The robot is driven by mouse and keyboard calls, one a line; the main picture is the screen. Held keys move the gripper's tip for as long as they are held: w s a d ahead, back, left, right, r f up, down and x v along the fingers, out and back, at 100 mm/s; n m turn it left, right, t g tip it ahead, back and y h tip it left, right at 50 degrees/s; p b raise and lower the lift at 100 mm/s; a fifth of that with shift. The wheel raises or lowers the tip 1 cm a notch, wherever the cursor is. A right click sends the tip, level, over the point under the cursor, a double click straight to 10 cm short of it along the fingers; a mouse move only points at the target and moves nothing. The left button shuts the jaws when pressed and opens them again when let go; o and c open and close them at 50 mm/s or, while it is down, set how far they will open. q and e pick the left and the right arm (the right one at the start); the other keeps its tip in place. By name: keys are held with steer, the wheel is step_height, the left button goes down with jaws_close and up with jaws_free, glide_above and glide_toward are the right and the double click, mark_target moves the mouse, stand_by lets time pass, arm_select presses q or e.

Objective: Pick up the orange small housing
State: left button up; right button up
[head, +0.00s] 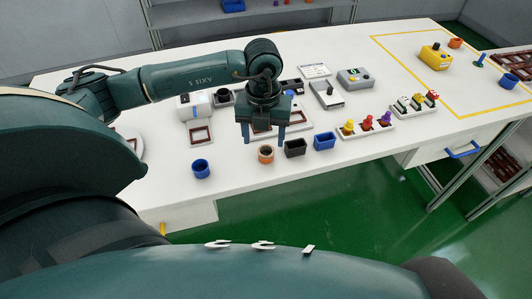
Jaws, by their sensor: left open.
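An orange small housing (265,154), a short round cup with a dark opening, stands upright near the front edge of the white table. My left gripper (263,138) is open and points down, its two fingers apart. In the picture the fingers are just above and behind the housing, one toward each side. I cannot tell the exact height gap, and nothing shows between the fingers. My right gripper is not in view.
A black box-shaped housing (295,148) and a blue one (324,141) stand close to the right. A blue round cup (201,169) stands to the left. Trays with coloured parts (366,128) lie farther right. The table's front edge is close by.

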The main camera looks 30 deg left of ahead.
mark_target(266, 149)
arm_select(q)
steer(key=f, duration=0.3)
steer(key=f+p, duration=0.1)
steer(key=f, duration=0.1)
steer(key=shift+w+d, duration=0.1)
steer(key=shift+d, duration=0.15)
steer(key=shift+c, duration=0.4)
steer(key=c, duration=1)
steer(key=shift+o, duration=0.2)
